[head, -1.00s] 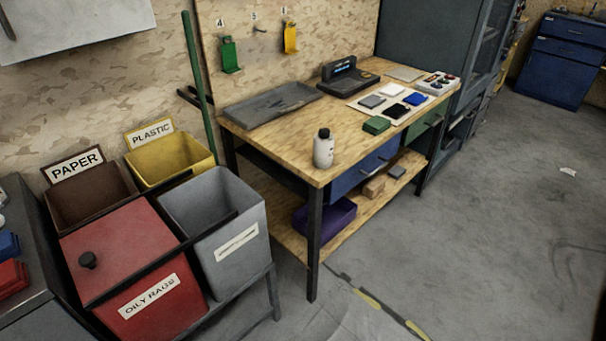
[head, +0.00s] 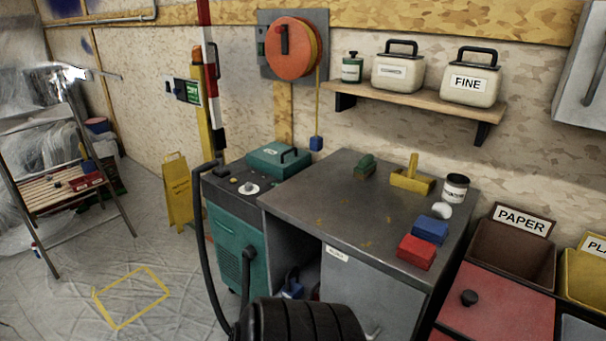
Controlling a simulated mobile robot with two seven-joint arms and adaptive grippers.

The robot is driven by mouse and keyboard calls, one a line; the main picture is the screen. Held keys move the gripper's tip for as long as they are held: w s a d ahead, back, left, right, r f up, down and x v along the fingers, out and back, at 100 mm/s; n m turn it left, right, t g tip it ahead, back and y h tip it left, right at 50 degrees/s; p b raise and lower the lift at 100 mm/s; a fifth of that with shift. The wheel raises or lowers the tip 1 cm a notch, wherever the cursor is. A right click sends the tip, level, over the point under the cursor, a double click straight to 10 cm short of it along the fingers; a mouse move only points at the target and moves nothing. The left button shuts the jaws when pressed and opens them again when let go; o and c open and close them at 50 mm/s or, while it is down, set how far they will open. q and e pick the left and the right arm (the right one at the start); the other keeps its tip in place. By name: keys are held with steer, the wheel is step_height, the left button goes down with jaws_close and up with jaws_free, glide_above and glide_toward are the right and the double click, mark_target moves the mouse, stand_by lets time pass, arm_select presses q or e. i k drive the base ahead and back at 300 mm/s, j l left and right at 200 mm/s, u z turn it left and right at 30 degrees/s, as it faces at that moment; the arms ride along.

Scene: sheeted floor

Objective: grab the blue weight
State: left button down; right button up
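A small blue block (head: 316,143) hangs at the lower end of a yellow cord from the orange wall reel, above the back of the bench. It is the thing that looks most like a hanging weight. Another blue block (head: 430,229) lies on the grey metal bench, behind a red block (head: 416,252). Something blue (head: 292,286) is partly hidden in the open space under the bench; I cannot tell what it is.
The grey bench (head: 350,215) also holds a green brush, a yellow tool and a labelled jar. A teal machine (head: 235,240) with a black hose stands at its left. Bins (head: 515,250) stand at the right. A yellow square (head: 132,297) marks sheeted floor at the left.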

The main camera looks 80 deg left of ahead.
mark_target(293, 289)
steer(key=u, duration=2.75)
